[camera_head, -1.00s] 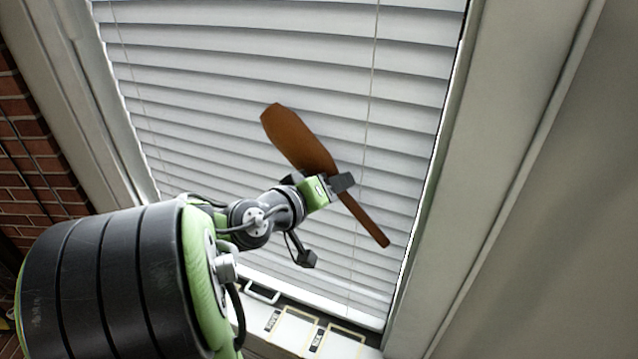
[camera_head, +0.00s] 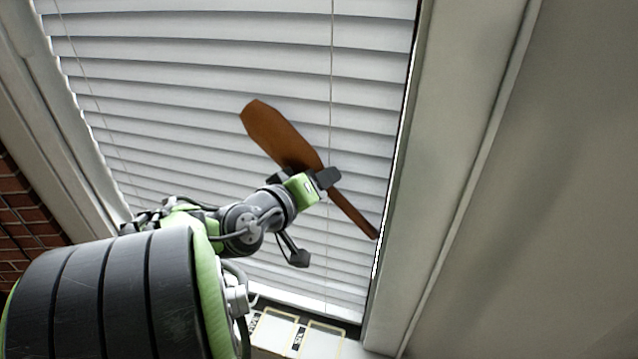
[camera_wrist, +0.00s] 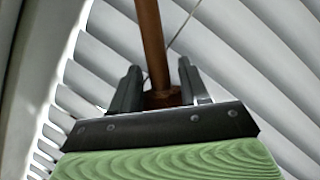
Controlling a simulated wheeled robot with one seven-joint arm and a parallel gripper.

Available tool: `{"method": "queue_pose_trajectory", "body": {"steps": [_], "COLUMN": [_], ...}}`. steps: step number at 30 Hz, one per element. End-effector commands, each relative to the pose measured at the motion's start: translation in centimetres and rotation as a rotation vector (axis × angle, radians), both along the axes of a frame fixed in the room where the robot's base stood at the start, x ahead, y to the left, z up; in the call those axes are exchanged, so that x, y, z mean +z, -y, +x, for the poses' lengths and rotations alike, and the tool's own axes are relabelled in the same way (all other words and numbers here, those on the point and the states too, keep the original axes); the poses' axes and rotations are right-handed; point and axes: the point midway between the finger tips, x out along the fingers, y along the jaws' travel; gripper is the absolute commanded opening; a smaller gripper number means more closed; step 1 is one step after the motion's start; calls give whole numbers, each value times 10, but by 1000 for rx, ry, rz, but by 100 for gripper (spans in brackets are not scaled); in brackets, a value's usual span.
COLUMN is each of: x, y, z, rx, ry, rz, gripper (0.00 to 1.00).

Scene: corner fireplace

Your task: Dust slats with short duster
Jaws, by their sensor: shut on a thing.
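The short duster (camera_head: 275,132) is brown, with a broad paddle-like head at upper left and a thin handle (camera_head: 358,215) at lower right. My gripper (camera_head: 325,178) is shut on it near where the head meets the handle. The duster is tilted in front of the white window slats (camera_head: 230,60). I cannot tell whether it touches them. In the wrist view, the brown shaft (camera_wrist: 151,45) rises from between my two dark fingers (camera_wrist: 158,88), and the slats (camera_wrist: 250,60) run diagonally behind.
A thin cord (camera_head: 332,60) hangs down in front of the slats. A pale window frame (camera_head: 425,150) and wall stand at the right, a brick wall (camera_head: 20,215) at the left. Labelled boxes (camera_head: 300,338) sit on the sill below.

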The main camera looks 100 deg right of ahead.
Motion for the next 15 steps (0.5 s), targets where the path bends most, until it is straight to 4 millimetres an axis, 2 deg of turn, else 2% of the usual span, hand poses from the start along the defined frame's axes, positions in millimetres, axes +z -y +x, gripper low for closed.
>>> {"method": "queue_pose_trajectory", "body": {"steps": [9, 15], "x": [-2, -2], "y": [14, 18], "z": [29, 36], "rx": [4, 3], "ry": [-1, -2], "rz": [0, 0], "gripper": [21, 21]}}
